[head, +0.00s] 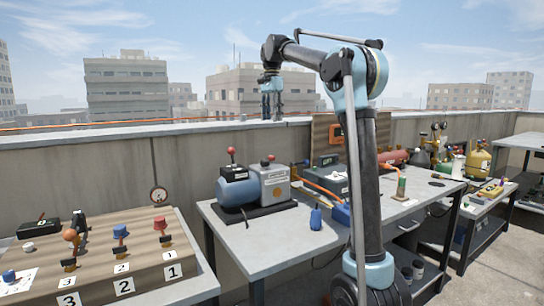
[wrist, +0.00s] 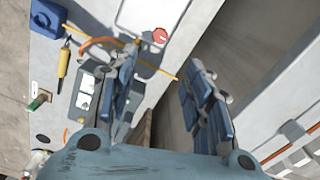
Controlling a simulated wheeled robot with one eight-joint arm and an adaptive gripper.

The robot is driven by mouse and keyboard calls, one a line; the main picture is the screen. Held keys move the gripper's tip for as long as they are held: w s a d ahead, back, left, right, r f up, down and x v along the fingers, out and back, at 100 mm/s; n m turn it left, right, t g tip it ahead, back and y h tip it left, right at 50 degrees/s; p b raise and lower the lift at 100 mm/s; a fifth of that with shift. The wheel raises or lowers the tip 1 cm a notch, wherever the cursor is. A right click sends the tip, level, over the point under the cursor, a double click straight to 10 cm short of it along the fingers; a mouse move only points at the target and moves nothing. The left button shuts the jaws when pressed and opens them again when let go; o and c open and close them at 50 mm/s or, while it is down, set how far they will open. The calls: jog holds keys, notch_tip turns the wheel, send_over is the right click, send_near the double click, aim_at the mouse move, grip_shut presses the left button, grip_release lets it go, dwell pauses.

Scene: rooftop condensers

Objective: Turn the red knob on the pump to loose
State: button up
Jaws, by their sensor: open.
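The pump (head: 236,192) stands on a dark base on the middle table in the head view. It has a blue cylinder and a grey box (head: 273,181) with an orange round label. A red ball (head: 231,151) on a short stem rises from its dark top part. A smaller dark and red cap (head: 267,161) sits on the grey box. Which of these is the red knob I cannot tell. My gripper (head: 271,114) hangs fingers-down, high above and behind the pump. In the wrist view my gripper (wrist: 160,62) is open with nothing between its fingers.
The left bench holds a wooden stand (head: 120,262) with numbered red and blue knobs. A parapet (head: 110,165) runs behind. A yellow-handled tool (wrist: 63,60) shows in the wrist view.

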aim_at(272, 158)
notch_tip(272, 158, down, 17)
jog(key=shift+r, duration=0.15)
dwell(0.5)
jog(key=shift+c, duration=0.6)
jog(key=c, duration=0.9)
